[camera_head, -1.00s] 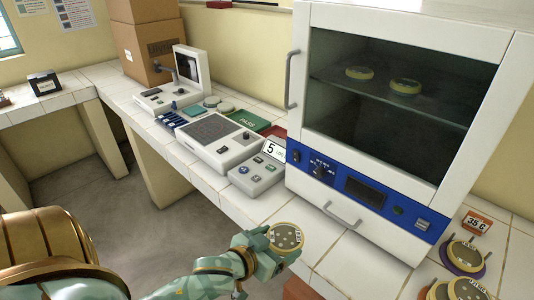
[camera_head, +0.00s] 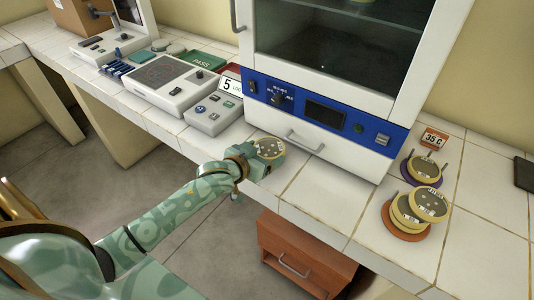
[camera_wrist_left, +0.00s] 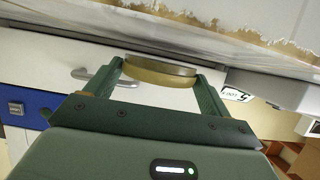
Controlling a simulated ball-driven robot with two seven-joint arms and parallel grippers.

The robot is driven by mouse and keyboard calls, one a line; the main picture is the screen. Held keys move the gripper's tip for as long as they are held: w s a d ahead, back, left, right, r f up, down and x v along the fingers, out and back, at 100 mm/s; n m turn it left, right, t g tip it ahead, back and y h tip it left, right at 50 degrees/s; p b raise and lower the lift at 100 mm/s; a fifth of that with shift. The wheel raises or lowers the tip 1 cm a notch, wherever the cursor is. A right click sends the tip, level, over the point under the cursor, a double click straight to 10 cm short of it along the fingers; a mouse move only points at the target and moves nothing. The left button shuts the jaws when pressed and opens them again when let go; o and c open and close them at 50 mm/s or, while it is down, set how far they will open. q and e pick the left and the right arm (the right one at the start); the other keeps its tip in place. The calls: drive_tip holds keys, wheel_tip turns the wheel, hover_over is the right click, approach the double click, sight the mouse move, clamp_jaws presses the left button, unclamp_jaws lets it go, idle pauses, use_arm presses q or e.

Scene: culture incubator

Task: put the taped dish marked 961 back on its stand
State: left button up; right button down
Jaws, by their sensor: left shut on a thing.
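My left gripper (camera_head: 257,155) is shut on a round dish (camera_head: 269,147) with a yellow-tan rim and pale spots, held by the counter's front edge below the incubator. In the left wrist view the dish (camera_wrist_left: 160,70) sits edge-on between the two fingers. Its number cannot be read. At the right of the counter, a purple stand (camera_head: 407,172) holds a similar dish (camera_head: 427,168). In front of it, an orange stand (camera_head: 393,228) carries stacked dishes, the upper one (camera_head: 429,203) tilted. Their markings are too small to read. My right gripper is not in view.
The white incubator (camera_head: 400,110) with its blue panel stands behind the held dish. A 35 C sign (camera_head: 433,138) is behind the purple stand. A grey device showing 5 (camera_head: 213,115) is to the left. The tiles between the held dish and the stands are clear.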

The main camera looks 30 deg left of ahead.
use_arm(q)
drive_tip(key=shift+w+d+f+b, duration=0.1)
drive_tip(key=shift+w+f+b, duration=0.25)
drive_tip(key=shift+w, duration=0.2)
drive_tip(key=shift+w+f+b, duration=0.2)
drive_tip(key=shift+w+f, duration=0.25)
drive_tip(key=shift+w, duration=0.1)
drive_tip(key=shift+c, duration=0.4)
drive_tip(key=shift+f, duration=0.15)
drive_tip(key=o, duration=1.1)
drive_tip(key=shift+o, duration=0.2)
